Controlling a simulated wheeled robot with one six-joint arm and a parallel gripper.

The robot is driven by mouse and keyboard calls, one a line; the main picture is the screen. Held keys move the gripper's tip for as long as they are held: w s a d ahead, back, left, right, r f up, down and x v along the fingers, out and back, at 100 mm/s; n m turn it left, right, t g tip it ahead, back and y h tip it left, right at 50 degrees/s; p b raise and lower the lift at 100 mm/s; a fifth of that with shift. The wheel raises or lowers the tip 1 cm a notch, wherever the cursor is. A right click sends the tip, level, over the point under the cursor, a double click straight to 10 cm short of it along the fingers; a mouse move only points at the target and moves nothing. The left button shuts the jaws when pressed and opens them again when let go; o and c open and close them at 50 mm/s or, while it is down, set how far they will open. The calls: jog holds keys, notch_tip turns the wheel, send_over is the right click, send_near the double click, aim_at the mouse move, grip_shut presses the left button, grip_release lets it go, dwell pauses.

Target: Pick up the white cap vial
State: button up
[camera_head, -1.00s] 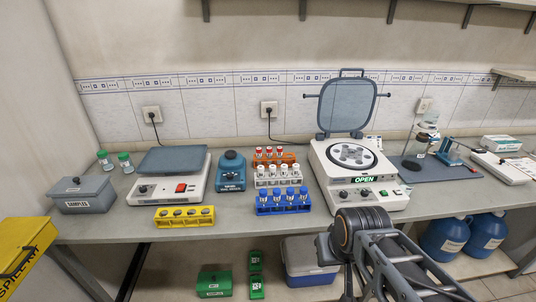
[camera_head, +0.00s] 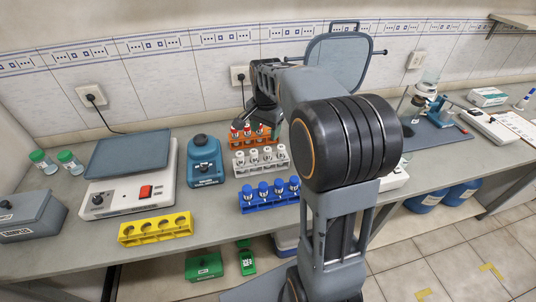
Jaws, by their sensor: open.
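Several white cap vials (camera_head: 268,154) stand upright in a white rack (camera_head: 262,168) in the middle of the bench. My gripper (camera_head: 262,122) is at the end of my raised arm, pointing down behind the rack of red cap vials, beyond the white rack. It is open and apart from the white cap vials. Its fingertips are small and partly hidden, so their exact place is hard to tell.
Red cap vials (camera_head: 247,130) stand in an orange rack behind, and blue cap vials (camera_head: 278,188) in a blue rack in front. A blue device (camera_head: 204,163) stands left, and a yellow rack (camera_head: 155,230) is front left. My arm hides most of the centrifuge, whose lid (camera_head: 340,58) is raised.

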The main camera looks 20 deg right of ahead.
aim_at(268, 149)
jog(key=w+d+f+m, duration=0.1)
jog(key=f, duration=0.2)
jog(key=w+d+f+m, duration=0.1)
jog(key=f, duration=0.2)
jog(key=w+d+f+m, duration=0.1)
jog(key=w+f, duration=0.1)
jog(key=f, duration=0.1)
jog(key=shift+f+g+p, duration=0.25)
jog(key=shift+g+p, duration=0.15)
jog(key=shift+a+f+p, duration=0.15)
jog(key=shift+f+p, duration=0.5)
jog(key=shift+f, duration=2.4)
jog(key=c, duration=1)
